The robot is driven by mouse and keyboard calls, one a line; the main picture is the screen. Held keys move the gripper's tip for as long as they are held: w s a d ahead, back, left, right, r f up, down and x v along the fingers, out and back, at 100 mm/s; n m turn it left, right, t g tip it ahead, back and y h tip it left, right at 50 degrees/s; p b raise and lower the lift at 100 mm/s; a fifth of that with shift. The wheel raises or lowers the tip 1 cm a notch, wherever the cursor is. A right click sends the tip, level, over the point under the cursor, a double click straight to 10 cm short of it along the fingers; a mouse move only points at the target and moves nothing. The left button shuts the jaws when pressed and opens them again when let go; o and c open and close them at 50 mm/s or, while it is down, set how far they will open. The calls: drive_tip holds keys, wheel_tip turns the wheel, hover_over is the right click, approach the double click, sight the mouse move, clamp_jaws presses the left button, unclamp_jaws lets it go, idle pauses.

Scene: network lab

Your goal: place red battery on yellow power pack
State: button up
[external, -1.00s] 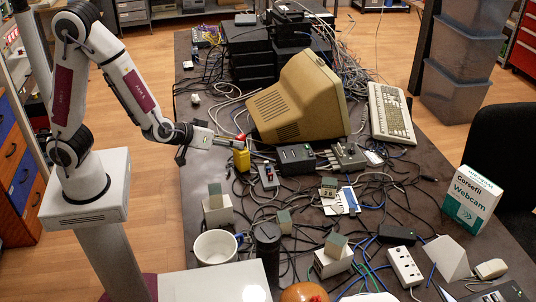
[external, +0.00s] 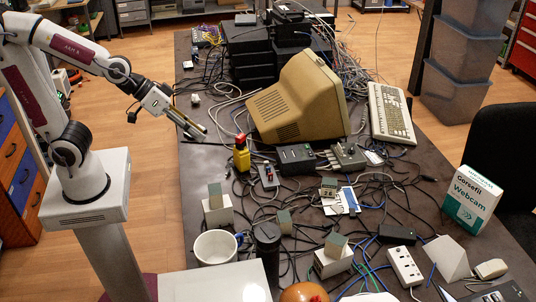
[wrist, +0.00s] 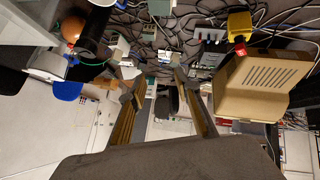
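The yellow power pack (external: 242,158) stands upright on the table, left of the beige monitor. The red battery (external: 240,140) sits on its top and looks upright. In the wrist view the yellow power pack (wrist: 239,24) is at the upper right, with the red battery (wrist: 240,49) at its end. My gripper (external: 202,132) is up and to the left of the pack, apart from both. In the wrist view my gripper's fingers (wrist: 159,82) are spread with nothing held between them.
The beige monitor (external: 300,100) stands right of the pack. A small grey device (external: 268,175) and a dark switch box (external: 296,159) are close by. Cables cover much of the table. A white mug (external: 215,247) stands nearer the front. The air around my gripper is clear.

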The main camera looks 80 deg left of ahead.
drive_tip(key=s+a+r+m+g+y, duration=0.1)
drive_tip(key=s+a, duration=0.2)
drive_tip(key=s, duration=0.5)
drive_tip(key=s+a+m+g+y, duration=0.1)
drive_tip(key=s+a, duration=0.3)
drive_tip(key=s, duration=0.4)
drive_tip(key=shift+a+r+g, duration=0.15)
drive_tip(key=shift+r+g, duration=0.25)
drive_tip(key=shift+g, duration=0.1)
